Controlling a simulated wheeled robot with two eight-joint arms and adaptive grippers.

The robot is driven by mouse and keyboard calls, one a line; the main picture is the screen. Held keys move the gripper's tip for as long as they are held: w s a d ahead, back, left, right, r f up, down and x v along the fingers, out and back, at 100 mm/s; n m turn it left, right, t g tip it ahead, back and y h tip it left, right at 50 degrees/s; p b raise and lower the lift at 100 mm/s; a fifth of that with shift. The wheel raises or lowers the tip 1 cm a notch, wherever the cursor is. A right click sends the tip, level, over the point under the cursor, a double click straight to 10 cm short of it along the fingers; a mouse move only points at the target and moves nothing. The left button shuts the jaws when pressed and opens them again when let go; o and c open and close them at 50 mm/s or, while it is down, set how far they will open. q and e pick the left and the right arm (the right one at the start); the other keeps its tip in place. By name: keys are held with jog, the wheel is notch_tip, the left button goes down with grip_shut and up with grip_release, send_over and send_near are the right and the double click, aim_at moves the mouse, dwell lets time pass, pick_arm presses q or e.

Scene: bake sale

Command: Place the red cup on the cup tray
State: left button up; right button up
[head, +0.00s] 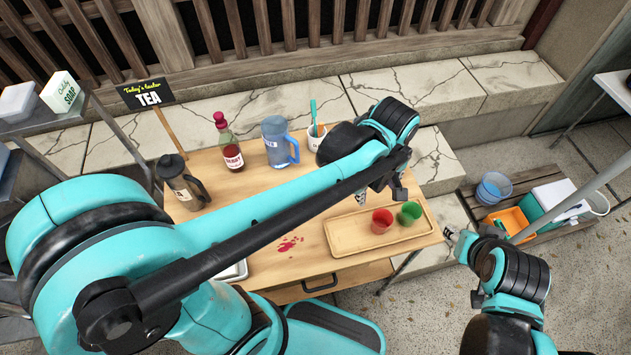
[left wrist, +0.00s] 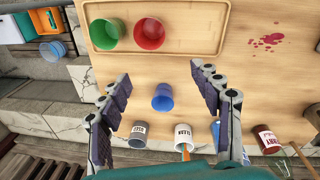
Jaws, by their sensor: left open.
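The red cup (head: 382,221) stands upright on the wooden cup tray (head: 345,247), beside the green cup (head: 409,213). In the left wrist view the red cup (left wrist: 151,34) and green cup (left wrist: 107,33) are near the edge of the tray (left wrist: 222,28). My left gripper (head: 376,193) is open and empty above the table, just behind the tray. A blue cup (left wrist: 162,97) shows below and between its fingers (left wrist: 160,76); the arm hides this cup in the head view. My right gripper (head: 458,240) is off the table's right edge; its fingers are too small to read.
A tea press (head: 183,184), red bottle (head: 229,145), blue pitcher (head: 277,143) and white mug (head: 316,136) stand along the table's back. A red spill (head: 290,244) lies left of the tray. A low bench (head: 535,222) with tubs stands to the right.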

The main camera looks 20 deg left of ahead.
pick_arm(q)
jog(key=s+a+r+m+t, duration=0.1)
jog(key=s+a+m+t, duration=0.2)
jog(key=a, duration=0.5)
jog(key=s+a+r+m+t, duration=0.1)
jog(key=s+a+m+t, duration=0.2)
jog(key=a+m, duration=0.3)
jog(key=shift+s+a+r+m, duration=0.15)
jog(key=shift+a+r+m, duration=0.15)
jog(key=shift+a, duration=0.55)
notch_tip(320, 180, down, 3)
jog(key=b, duration=0.2)
jog(key=shift+r+b, duration=0.1)
jog(key=shift+b, duration=0.3)
